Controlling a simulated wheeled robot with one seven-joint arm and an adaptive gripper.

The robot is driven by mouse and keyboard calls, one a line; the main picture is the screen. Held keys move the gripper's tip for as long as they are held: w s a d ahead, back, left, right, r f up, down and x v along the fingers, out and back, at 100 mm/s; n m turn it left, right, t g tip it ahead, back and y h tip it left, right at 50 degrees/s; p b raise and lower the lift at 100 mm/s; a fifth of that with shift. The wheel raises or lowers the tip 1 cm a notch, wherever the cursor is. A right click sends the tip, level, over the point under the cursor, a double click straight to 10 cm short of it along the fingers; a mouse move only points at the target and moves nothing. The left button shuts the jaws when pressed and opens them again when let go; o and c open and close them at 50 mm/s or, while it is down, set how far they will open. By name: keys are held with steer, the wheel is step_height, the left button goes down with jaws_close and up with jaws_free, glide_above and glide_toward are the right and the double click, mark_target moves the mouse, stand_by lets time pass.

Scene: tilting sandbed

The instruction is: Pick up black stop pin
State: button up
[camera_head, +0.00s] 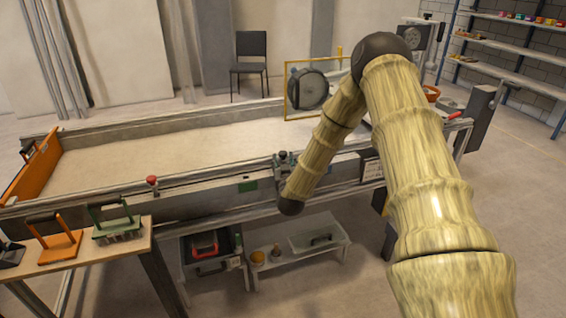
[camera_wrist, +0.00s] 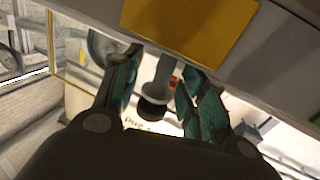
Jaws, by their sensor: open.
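In the wrist view, a pin with a grey shaft and a black end (camera_wrist: 152,107) shows between the two fingers of my gripper (camera_wrist: 162,72). I take it to be the black stop pin. My gripper is open, with one teal finger on each side of the pin and visible gaps, so the fingers look apart from it. In the head view my gripper (camera_head: 283,160) is small, at the front rail of the sandbed (camera_head: 150,150). The pin cannot be made out there.
A yellow plate (camera_wrist: 190,25) on a grey surface lies close beyond the fingertips. A red knob (camera_head: 152,180) stands on the front rail. A side table (camera_head: 95,250) at left holds handled tools. A low shelf (camera_head: 318,246) stands beneath the bed. The sand surface is clear.

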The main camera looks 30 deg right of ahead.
steer(key=shift+w+d, duration=0.1)
steer(key=shift+w, duration=0.1)
jaws_close()
steer(key=shift+r, duration=0.15)
